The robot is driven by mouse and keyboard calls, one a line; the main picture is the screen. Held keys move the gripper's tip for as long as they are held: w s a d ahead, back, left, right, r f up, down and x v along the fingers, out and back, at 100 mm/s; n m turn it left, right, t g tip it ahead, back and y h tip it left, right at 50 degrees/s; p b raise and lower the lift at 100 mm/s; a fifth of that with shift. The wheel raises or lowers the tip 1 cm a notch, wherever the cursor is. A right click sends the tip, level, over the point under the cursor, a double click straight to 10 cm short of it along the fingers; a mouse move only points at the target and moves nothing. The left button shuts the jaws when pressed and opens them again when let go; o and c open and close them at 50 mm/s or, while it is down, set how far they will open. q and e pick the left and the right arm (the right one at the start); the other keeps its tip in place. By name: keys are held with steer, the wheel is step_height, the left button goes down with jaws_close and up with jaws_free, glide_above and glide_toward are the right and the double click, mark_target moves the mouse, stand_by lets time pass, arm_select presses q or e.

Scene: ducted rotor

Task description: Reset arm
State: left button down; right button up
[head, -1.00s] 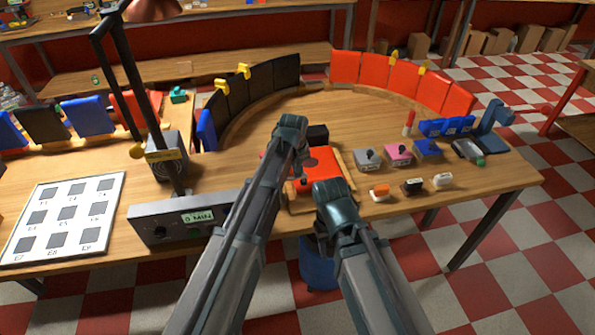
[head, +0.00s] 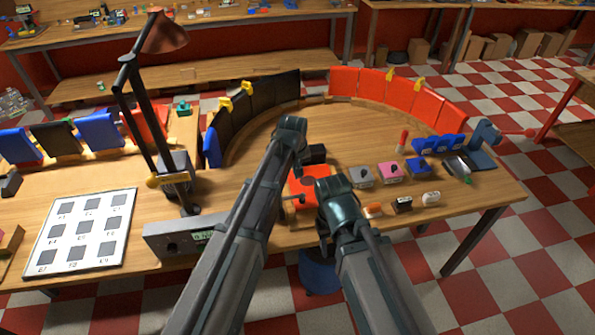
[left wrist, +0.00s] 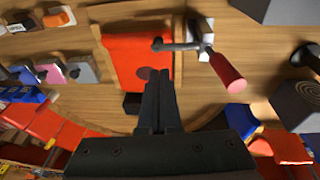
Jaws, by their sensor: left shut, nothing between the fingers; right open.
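My left gripper (left wrist: 158,100) is shut and empty in the left wrist view, with its two dark fingers together above the table beside the red block on a wooden base (left wrist: 135,55). In the head view my left arm comes in over the table, and its wrist hides part of the same red block (head: 303,181). My right arm (head: 340,205) is lower and to the right, in front of the block's right side. Its fingers are hidden behind its own wrist in the head view.
A crank with a red handle (left wrist: 228,72) sticks up near the left gripper. A lamp (head: 165,35) and a grey timer box (head: 175,240) stand at left, by a white grid board (head: 85,232). Black and red panels (head: 400,98) curve along the back. Small coloured boxes (head: 390,172) stand at right.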

arm_select(q)
steer(key=shift+p+v, duration=0.35)
steer(key=shift+v, duration=0.4)
arm_select(e)
steer(key=shift+r, duration=0.75)
arm_select(q)
steer(key=shift+d, duration=0.1)
arm_select(e)
steer(key=shift+f, duration=0.1)
arm_select(q)
steer(key=s+f+m+g+b, duration=0.1)
steer(key=s+f+m+b, duration=0.2)
steer(key=s, duration=0.9)
steer(key=s+f+m+g+y+b, duration=0.1)
steer(key=s+f+m+b, duration=0.3)
steer(key=s+f+b, duration=0.4)
steer(key=s, duration=0.5)
steer(key=shift+a+f+g+y, duration=0.3)
steer(key=shift+a+g, duration=0.1)
arm_select(e)
step_height(320, 180, down, 11)
